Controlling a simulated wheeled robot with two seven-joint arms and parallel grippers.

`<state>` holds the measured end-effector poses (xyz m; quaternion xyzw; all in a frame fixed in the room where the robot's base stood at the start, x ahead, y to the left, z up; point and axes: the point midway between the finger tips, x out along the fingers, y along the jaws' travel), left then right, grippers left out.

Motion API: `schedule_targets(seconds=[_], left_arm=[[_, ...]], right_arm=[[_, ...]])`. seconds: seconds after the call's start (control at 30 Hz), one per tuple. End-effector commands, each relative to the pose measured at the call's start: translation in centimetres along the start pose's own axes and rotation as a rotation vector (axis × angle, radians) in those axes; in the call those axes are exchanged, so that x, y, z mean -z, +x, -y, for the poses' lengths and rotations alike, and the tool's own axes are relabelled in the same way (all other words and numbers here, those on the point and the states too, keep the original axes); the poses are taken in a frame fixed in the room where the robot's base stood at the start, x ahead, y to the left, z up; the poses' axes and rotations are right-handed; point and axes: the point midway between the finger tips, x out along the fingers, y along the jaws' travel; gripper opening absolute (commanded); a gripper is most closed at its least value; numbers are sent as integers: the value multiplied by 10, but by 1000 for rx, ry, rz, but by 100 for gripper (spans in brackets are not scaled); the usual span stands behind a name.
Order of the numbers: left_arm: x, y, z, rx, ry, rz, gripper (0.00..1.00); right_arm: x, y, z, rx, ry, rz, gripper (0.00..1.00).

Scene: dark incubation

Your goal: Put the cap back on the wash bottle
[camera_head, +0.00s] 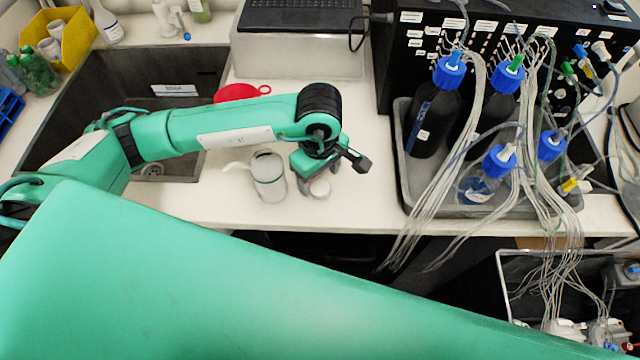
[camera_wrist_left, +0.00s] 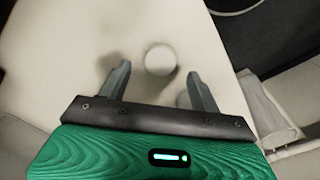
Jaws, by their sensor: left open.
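The wash bottle (camera_head: 269,178) stands upright on the white bench in the head view, pale and cylindrical, with a thin white spout pointing left. A pale, bottle-like shape (camera_wrist_left: 262,103) shows at the right of the left wrist view. The small round white cap (camera_head: 320,188) lies on the bench just right of the bottle. It also shows in the left wrist view (camera_wrist_left: 159,59). My left gripper (camera_head: 318,178) is above the cap, open, its fingers (camera_wrist_left: 159,72) on either side of the cap and not gripping it. My right gripper is not in view.
A grey tray (camera_head: 403,180) with blue-capped bottles and many thin tubes stands to the right. A dark sink (camera_head: 60,135) is at the left, and a red item (camera_head: 236,92) lies behind my arm. The bench (camera_head: 365,205) is clear between gripper and tray.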

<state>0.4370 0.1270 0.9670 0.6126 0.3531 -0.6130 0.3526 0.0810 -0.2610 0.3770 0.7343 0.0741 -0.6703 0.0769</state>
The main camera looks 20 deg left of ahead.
Motion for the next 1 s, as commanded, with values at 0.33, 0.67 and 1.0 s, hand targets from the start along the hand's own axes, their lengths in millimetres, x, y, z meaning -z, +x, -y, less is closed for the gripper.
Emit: schedule_targets(seconds=[0.33,0.67,1.0], left_arm=[[-2,34,0,0,1,0,64],[-2,34,0,-1,1,0,60],[-2,34,0,-1,1,0,16]], right_arm=[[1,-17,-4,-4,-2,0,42],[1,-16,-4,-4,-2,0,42],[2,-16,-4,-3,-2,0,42]])
